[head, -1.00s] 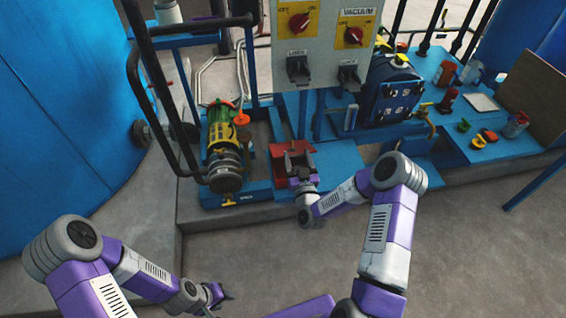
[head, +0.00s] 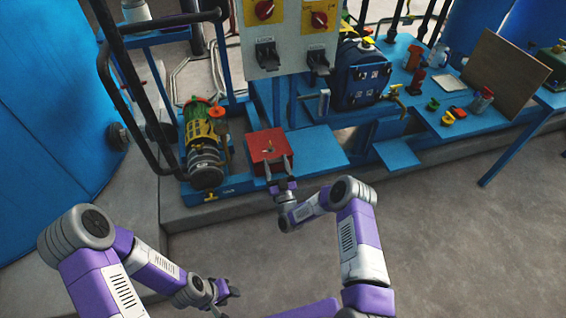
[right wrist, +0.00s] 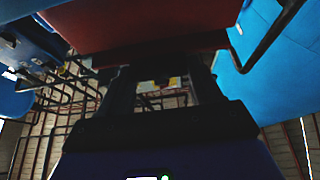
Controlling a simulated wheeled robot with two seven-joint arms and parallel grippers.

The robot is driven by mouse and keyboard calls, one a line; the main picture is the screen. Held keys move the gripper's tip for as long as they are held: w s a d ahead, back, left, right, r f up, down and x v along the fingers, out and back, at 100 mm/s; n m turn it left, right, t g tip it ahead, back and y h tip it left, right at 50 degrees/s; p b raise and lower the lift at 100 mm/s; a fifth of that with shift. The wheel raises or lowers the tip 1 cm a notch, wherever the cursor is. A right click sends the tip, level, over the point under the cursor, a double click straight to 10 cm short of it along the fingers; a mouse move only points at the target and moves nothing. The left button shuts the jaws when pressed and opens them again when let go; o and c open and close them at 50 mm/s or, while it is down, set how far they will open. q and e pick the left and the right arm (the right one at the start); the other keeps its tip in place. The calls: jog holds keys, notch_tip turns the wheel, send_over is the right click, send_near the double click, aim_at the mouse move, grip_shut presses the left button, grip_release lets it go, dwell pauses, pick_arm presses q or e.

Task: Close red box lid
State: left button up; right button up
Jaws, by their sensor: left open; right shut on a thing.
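The red box (head: 262,152) stands on the blue frame just right of the green and yellow pump in the head view. Its lid (head: 268,143) lies flat over the top, with a small dark mark at its middle. My right gripper (head: 277,165) is at the box's front edge, its fingers reaching onto the lid's near side. It is shut on the lid, though the exact contact is hard to see. In the right wrist view a red surface (right wrist: 150,45) spans above the fingers (right wrist: 165,80). My left gripper (head: 228,290) is open and empty, low over the floor.
The pump (head: 204,140) stands close on the box's left. A flat blue plate (head: 318,148) lies on its right. A grey control panel (head: 290,35) with red knobs rises behind. A blue bench (head: 470,118) with small items is at right. The floor in front is clear.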

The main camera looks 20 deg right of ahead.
jog(key=shift+d+f+g, duration=0.1)
jog(key=shift+f+g, duration=0.2)
jog(key=shift+f, duration=0.55)
jog(key=o, duration=1.5)
jog(key=shift+s+f, duration=0.2)
jog(key=shift+s, duration=0.1)
jog(key=v, duration=0.2)
jog(key=p+v, duration=0.1)
jog(key=v, duration=0.1)
jog(key=r+p+v, duration=0.1)
jog(key=v, duration=0.1)
jog(key=shift+s+f, duration=0.15)
jog(key=shift+s, duration=0.25)
jog(key=shift+w, duration=0.1)
